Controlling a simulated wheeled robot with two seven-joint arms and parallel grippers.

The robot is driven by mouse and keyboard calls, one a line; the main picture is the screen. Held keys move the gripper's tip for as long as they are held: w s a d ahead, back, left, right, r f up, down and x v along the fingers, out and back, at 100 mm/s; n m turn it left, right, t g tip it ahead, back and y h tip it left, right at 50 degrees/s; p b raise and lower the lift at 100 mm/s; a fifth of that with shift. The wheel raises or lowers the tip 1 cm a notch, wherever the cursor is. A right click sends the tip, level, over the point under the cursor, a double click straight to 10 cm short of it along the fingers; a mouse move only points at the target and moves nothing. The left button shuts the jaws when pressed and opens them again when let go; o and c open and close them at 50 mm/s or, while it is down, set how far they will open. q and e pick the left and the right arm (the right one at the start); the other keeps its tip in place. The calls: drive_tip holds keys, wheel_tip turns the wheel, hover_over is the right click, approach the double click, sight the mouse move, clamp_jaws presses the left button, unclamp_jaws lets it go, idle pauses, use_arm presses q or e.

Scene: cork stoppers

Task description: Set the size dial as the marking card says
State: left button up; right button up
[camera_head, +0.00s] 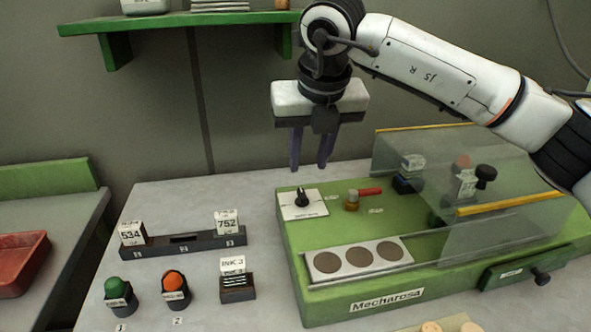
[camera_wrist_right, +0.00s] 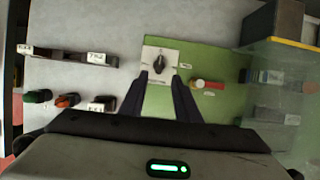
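The size dial is a black knob (camera_head: 302,197) on a white plate (camera_head: 310,211) at the back left corner of the green machine (camera_head: 291,238). In the right wrist view the knob (camera_wrist_right: 159,63) shows between and just beyond the fingertips. My right gripper (camera_head: 309,168) hangs above the dial with its two dark fingers apart, pointing down, empty and not touching the knob. It also shows open in the right wrist view (camera_wrist_right: 160,78). The plate's markings are too small to read. I cannot single out a marking card for certain. My left gripper is not in view.
A red-handled part (camera_head: 366,192) stands right of the dial. A clear guard (camera_head: 500,222) covers the machine's right side. A dark rack (camera_head: 185,244) holds blocks marked 534 and 752. Green (camera_head: 114,287) and orange (camera_head: 174,281) knobbed stamps and an INK 3 block (camera_head: 233,265) stand in front.

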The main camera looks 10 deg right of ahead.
sight(302, 194)
drive_tip(key=x, duration=0.5)
drive_tip(key=p+x, duration=0.1)
drive_tip(key=x, duration=0.3)
drive_tip(key=shift+s+f, duration=0.1)
drive_tip(key=shift+f, duration=0.35)
clamp_jaws()
